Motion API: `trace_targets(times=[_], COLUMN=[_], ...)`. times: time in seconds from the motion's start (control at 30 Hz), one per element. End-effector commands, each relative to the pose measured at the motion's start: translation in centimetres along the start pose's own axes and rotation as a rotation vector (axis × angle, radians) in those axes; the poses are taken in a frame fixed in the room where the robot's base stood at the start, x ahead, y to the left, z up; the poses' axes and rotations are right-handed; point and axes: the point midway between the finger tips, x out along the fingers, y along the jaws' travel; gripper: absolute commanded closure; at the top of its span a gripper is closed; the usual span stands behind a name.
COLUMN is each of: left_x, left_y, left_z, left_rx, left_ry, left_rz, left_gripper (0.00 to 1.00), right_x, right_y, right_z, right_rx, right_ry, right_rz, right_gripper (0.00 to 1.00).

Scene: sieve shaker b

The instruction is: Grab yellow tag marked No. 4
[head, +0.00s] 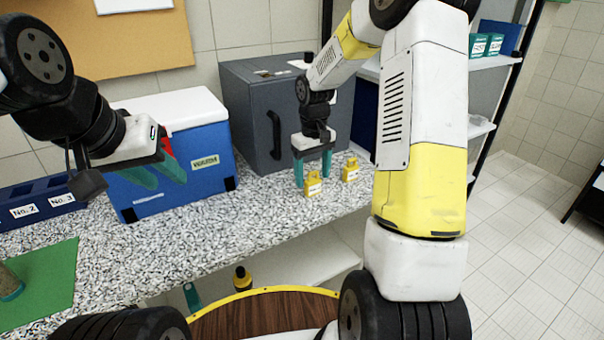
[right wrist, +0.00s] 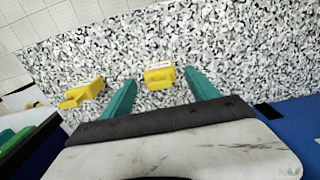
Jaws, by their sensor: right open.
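Two yellow tags stand on the speckled counter. The nearer tag (head: 313,185) is in front of my right gripper (head: 312,178); the other tag (head: 350,171) is to its right. Their white labels are too small to read. In the right wrist view, one tag (right wrist: 159,78) lies between the lines of the teal fingers of my right gripper (right wrist: 159,84), near the tips. The other tag (right wrist: 82,93) is outside, to the left. My right gripper is open and empty, pointing down. My left gripper (head: 158,175) has its teal fingers apart and empty, in front of the blue cooler.
The blue cooler (head: 185,170) with a white lid and a grey cabinet (head: 250,115) stand behind on the counter (head: 240,215). A blue rack (head: 45,205) labelled No. 2 and No. 3 and a green mat (head: 50,275) are at left. The counter's middle is clear.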

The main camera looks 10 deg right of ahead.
Motion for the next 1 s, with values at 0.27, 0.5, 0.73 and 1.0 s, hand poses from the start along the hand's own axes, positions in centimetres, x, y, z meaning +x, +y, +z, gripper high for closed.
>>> trace_targets(times=[0.27,0.5,0.73,1.0], left_x=[0.0,0.0,0.0,0.0], left_y=[0.0,0.0,0.0,0.0], left_z=[0.0,0.0,0.0,0.0], left_rx=[0.000,0.000,0.000,0.000], left_ry=[0.000,0.000,0.000,0.000], left_rz=[0.000,0.000,0.000,0.000], left_gripper=[0.64,0.64,0.64,0.64], right_x=[3.6,3.8,3.7,3.7], right_y=[-0.1,-0.1,-0.1,-0.1], right_z=[0.2,0.2,0.2,0.2], right_rx=[0.001,0.001,0.001,0.001], right_ry=[-0.001,0.000,0.000,0.001], right_rz=[-0.001,0.000,0.000,0.000], right_gripper=[0.31,0.31,0.72,0.95])
